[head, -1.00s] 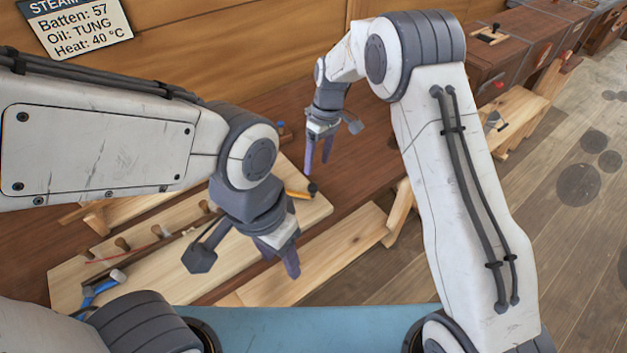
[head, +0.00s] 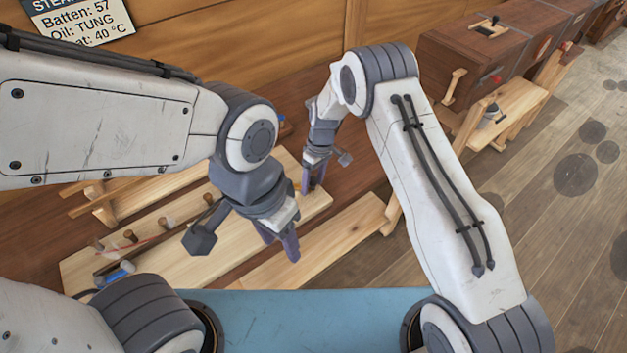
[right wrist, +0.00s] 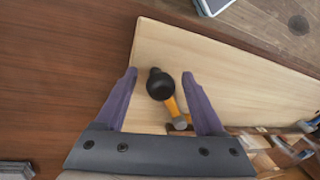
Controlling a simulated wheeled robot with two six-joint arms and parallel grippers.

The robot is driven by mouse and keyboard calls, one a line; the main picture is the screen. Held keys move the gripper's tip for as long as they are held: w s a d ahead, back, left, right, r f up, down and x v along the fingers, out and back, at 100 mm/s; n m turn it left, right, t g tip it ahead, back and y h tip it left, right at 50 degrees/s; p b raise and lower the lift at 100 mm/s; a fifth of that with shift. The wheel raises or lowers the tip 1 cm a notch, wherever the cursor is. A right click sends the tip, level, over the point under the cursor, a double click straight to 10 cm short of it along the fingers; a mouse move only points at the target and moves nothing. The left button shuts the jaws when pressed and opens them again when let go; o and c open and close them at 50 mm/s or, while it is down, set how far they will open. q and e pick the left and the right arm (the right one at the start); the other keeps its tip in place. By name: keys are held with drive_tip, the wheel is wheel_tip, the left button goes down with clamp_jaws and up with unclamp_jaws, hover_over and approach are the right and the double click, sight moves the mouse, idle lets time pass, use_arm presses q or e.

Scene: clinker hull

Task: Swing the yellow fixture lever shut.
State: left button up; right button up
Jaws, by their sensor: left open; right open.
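The yellow fixture lever (right wrist: 170,104) has a round black knob (right wrist: 160,84) at its free end and a grey pivot at its other end. It lies over a pale wooden board (right wrist: 215,75). My right gripper (right wrist: 159,73) is open, with one purple finger on each side of the knob and gaps showing on both sides. In the head view, my right gripper (head: 312,182) is over the board's right end and hides most of the lever. My left gripper (head: 279,246) is open and empty, lower and nearer, above the boards' near side.
Wooden pegs (head: 130,236) and a blue-handled tool (head: 116,272) are on the board's left part. Another pale plank (head: 335,235) lies nearer. Brown chests (head: 480,60) stand at the back right. A small bucket (head: 491,115) sits on a wooden stand.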

clamp_jaws()
drive_tip(key=shift+w+r, duration=0.1)
drive_tip(key=shift+w, duration=0.05)
idle(1.1)
